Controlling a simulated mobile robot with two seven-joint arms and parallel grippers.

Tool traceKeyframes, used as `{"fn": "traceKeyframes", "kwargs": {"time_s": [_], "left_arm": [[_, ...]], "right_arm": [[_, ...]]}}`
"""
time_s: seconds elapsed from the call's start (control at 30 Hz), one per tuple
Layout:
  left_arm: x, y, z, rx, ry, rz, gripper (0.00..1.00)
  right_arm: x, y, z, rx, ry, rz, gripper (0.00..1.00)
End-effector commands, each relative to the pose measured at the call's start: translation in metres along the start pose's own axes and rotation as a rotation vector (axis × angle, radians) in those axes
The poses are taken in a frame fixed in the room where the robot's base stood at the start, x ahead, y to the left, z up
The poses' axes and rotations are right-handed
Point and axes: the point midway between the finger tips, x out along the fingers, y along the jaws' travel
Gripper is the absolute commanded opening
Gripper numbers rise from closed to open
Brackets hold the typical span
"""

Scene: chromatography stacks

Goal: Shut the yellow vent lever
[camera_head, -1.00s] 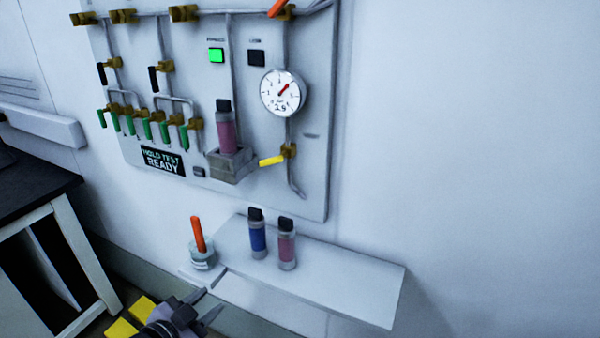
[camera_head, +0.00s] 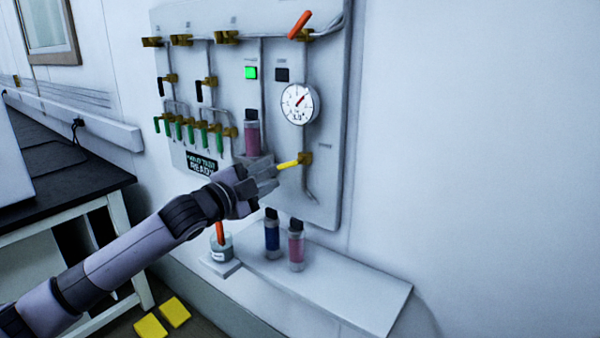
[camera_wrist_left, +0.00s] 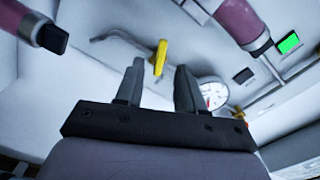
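The yellow vent lever (camera_head: 287,164) sits on a brass valve on the wall panel, below the round gauge. In the head view it sticks out to the left, nearly level. My left gripper (camera_head: 272,178) is at the lever's outer end, its fingers apart. In the left wrist view the yellow lever (camera_wrist_left: 160,58) shows between the two open fingertips (camera_wrist_left: 158,72) or just beyond them; I cannot tell whether they touch it. My right gripper is not in view.
The pressure gauge (camera_head: 299,104) is above the lever. A pink column (camera_head: 251,138) stands in a holder left of it. Below, a shelf (camera_head: 330,280) carries a blue column (camera_head: 272,236), a pink column (camera_head: 296,249) and a jar (camera_head: 221,247). Wall at right is clear.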

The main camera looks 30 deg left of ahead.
Motion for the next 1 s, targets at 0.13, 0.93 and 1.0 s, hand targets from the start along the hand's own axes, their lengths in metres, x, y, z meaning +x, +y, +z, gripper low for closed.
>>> {"fn": "traceKeyframes", "kwargs": {"time_s": [0.13,0.93,1.0], "left_arm": [[0.005,-0.003,0.000,0.003,0.000,-0.004,0.38],[0.071,-0.002,-0.001,0.002,0.001,-0.002,0.38],[0.071,-0.001,0.000,0.003,0.000,-0.002,0.38]], "right_arm": [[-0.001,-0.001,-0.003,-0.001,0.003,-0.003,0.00],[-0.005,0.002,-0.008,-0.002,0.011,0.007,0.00],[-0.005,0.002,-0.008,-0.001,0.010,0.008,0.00]]}}
